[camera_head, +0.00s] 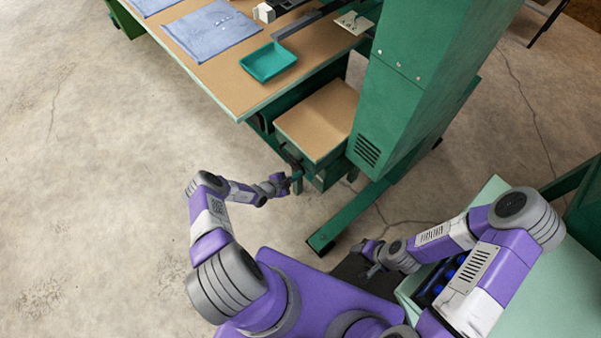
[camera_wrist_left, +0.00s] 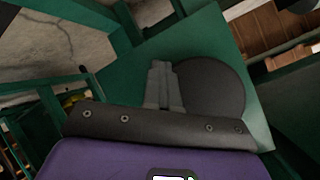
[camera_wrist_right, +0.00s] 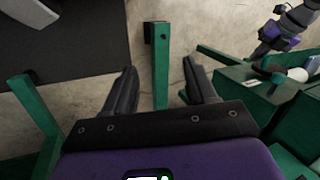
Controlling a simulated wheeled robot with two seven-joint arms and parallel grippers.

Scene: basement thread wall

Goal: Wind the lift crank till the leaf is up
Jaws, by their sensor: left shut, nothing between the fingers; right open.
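The brown-topped leaf (camera_head: 318,118) sits lower than the bench top (camera_head: 215,65), beside the green column. The lift crank (camera_head: 290,157) appears as a dark part on the green housing under the bench, partly hidden. My left gripper (camera_head: 284,184) is at this crank area. In the left wrist view its fingers (camera_wrist_left: 163,84) are shut and empty, in front of a dark round disc (camera_wrist_left: 212,88) on a green panel. Whether they touch it, I cannot tell. My right gripper (camera_head: 371,256) is low near my base; in the right wrist view its fingers (camera_wrist_right: 160,88) are open and empty.
A teal tray (camera_head: 268,62) and blue cloths (camera_head: 212,30) lie on the bench. A green column (camera_head: 415,80) and its floor foot (camera_head: 345,218) stand right of the leaf. A pale green surface (camera_head: 560,270) is at the right. Concrete floor (camera_head: 90,170) is clear at the left.

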